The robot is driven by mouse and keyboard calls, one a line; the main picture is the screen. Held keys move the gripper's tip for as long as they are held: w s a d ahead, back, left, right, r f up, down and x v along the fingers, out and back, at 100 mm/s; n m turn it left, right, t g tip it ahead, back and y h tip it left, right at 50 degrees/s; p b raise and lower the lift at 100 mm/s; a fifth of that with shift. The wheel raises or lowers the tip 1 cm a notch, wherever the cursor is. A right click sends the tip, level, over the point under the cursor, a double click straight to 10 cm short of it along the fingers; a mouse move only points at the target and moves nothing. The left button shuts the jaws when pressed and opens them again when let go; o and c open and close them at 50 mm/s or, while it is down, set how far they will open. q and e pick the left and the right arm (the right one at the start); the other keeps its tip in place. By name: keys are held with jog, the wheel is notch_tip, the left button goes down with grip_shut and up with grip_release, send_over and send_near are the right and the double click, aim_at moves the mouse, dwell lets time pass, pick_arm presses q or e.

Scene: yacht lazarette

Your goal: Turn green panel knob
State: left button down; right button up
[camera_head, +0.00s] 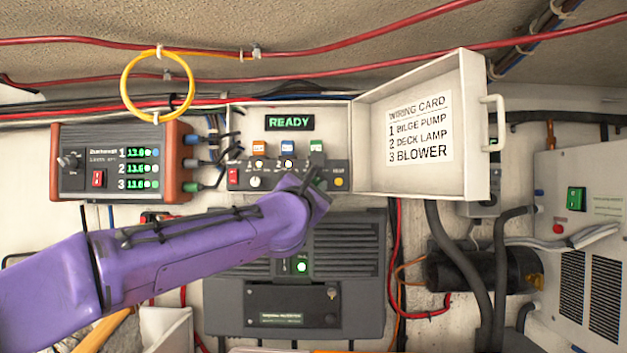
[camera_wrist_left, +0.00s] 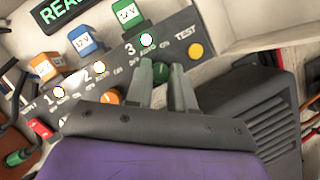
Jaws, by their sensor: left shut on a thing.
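The green knob (camera_wrist_left: 162,72) is on the grey panel (camera_wrist_left: 172,33), below the number 3 and its lit white lamp, in the left wrist view. My left gripper (camera_wrist_left: 163,80) has one finger on each side of this knob and is shut on it. In the head view the gripper (camera_head: 318,184) reaches the panel's lower right part and hides the green knob. An orange knob (camera_wrist_left: 110,97) sits left of the fingers. My right gripper is not in view.
A yellow TEST button (camera_wrist_left: 195,50) is close right of the fingers. Orange, blue and green plugs (camera_head: 316,147) stand above the knobs, under a READY display (camera_head: 290,122). An open white lid (camera_head: 474,130) with a wiring card (camera_head: 420,128) stands right of the panel.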

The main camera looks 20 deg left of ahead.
pick_arm(q)
jog(key=shift+m+h+p, duration=0.4)
jog(key=shift+m+p, duration=0.05)
jog(key=shift+m, duration=0.45)
jog(key=shift+g, duration=0.3)
jog(key=c, duration=1)
grip_release()
jog(key=shift+s, duration=0.1)
jog(key=b+v, duration=0.5)
jog(key=v, duration=0.5)
jog(key=shift+s, duration=0.25)
